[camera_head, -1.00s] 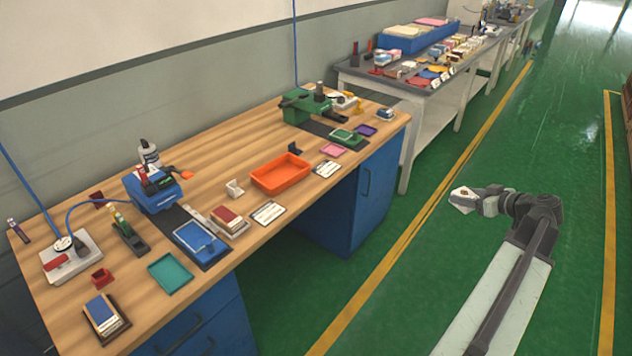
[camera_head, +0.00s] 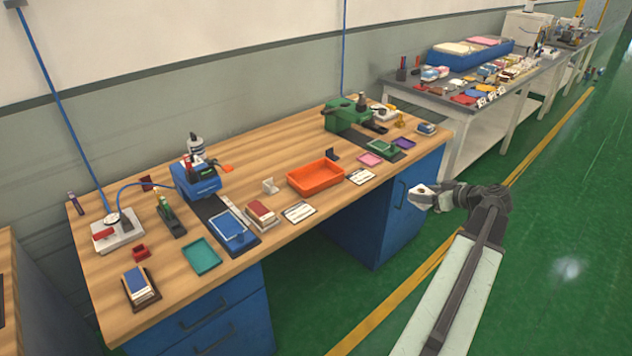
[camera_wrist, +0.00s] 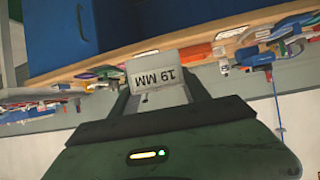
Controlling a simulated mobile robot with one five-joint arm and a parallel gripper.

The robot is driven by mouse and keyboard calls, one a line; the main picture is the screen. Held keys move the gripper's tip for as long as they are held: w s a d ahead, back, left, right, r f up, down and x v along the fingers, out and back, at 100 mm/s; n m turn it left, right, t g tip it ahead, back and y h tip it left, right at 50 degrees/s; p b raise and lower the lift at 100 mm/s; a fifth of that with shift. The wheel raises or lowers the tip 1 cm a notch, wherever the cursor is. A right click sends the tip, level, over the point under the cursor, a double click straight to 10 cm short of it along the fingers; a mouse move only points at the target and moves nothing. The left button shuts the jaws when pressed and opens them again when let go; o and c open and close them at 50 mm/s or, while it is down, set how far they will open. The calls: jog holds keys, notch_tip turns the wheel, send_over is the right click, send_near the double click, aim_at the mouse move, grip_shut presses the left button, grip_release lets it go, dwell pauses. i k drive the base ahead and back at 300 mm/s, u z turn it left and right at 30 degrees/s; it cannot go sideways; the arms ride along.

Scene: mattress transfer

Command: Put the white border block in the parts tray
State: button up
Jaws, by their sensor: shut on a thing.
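My gripper (camera_head: 424,197) is shut on a white block (camera_wrist: 157,80). In the wrist view the block sits between the two dark fingers, with "19 MM" printed on its face, upside down in that picture. In the head view the gripper is in front of the blue cabinet, to the right of the bench top and apart from it. An orange walled tray (camera_head: 316,184) stands on the wooden bench, left of my gripper; it looks empty. It looks like the parts tray, but no label shows which tray is meant.
The wooden bench (camera_head: 265,132) also bears a teal flat tray (camera_head: 202,256), a blue device (camera_head: 196,180), a green machine (camera_head: 346,114) and small blocks and cards. A grey table (camera_head: 448,100) with many items stands behind. The green floor on the right is open.

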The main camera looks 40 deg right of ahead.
aim_at(312, 182)
jog(key=z, duration=0.05)
jog(key=i, duration=0.95)
jog(key=u, duration=0.05)
